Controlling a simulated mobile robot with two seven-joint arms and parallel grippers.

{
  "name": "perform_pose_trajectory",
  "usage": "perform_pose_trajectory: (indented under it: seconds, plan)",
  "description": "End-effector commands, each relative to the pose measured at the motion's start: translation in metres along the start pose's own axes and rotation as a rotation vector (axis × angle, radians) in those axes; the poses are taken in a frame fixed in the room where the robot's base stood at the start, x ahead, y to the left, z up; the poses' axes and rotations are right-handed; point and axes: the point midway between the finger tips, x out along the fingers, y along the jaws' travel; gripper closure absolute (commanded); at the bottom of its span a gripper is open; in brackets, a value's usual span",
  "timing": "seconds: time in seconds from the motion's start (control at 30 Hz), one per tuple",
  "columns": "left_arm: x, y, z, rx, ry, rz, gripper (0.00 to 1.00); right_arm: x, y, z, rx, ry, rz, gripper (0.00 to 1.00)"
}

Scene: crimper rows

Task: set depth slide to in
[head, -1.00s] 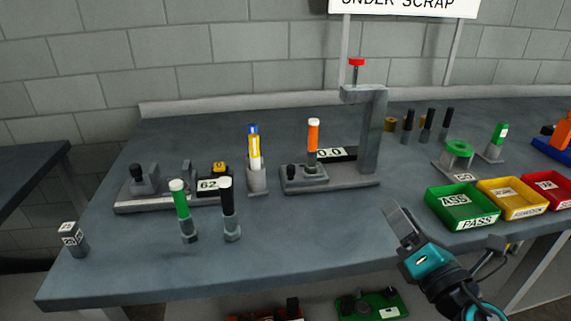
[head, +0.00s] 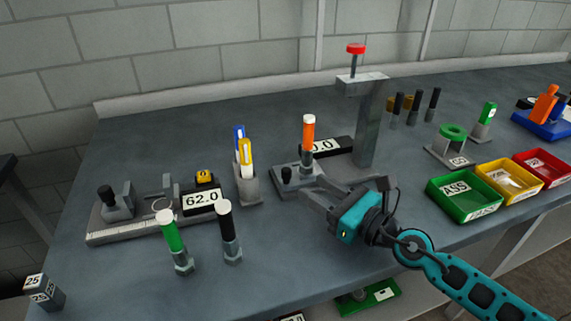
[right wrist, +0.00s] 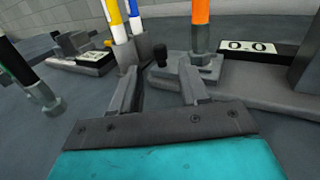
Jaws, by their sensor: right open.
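The depth slide looks to be the small grey block with a black knob (head: 287,174) at the base of the grey press stand (head: 370,120). The knob also shows in the right wrist view (right wrist: 160,54), ahead of and between my fingers. An orange-handled tool (head: 309,133) stands upright on the block beside the knob. My right gripper (head: 308,190) is open and empty, just in front of the block, with its fingers pointing at the knob. I cannot tell whether a finger touches the block. My left gripper is not in view.
A blue and yellow marker holder (head: 248,188) stands left of the knob. Green-handled (head: 171,237) and black-handled (head: 227,228) tools stand in front left. A gauge reading 62.0 (head: 202,200) is behind them. Green (head: 462,208), yellow and red trays sit right, near my arm.

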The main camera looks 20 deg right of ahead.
Motion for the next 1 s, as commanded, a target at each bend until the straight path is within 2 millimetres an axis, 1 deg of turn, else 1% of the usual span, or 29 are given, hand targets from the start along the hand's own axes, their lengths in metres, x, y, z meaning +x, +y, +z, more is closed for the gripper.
perform_pose_trajectory:
  seconds: [0.03,0.2,0.3,0.43,0.6,0.87,0.9,1.0]
  plan:
    - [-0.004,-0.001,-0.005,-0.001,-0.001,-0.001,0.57,0.011,0.000,0.005,0.003,-0.004,0.000,0.55]
    - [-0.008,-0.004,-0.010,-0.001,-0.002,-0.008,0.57,0.044,0.001,0.004,0.003,-0.003,0.001,0.55]
    - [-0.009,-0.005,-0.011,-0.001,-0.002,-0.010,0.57,0.061,0.001,0.002,0.003,-0.003,0.001,0.55]
    - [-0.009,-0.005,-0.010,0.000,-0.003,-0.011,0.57,0.077,0.001,0.001,0.003,-0.002,0.000,0.55]
    - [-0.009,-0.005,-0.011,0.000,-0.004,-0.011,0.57,0.088,0.001,0.000,0.001,-0.001,0.002,0.55]
    - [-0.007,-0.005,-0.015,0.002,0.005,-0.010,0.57,0.089,0.001,0.000,0.002,0.000,0.002,0.55]
    - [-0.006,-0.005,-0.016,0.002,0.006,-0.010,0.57,0.089,0.001,0.000,0.002,0.000,0.002,0.56]
    - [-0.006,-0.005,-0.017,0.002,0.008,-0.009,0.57,0.089,0.001,0.000,0.002,0.000,0.002,0.66]
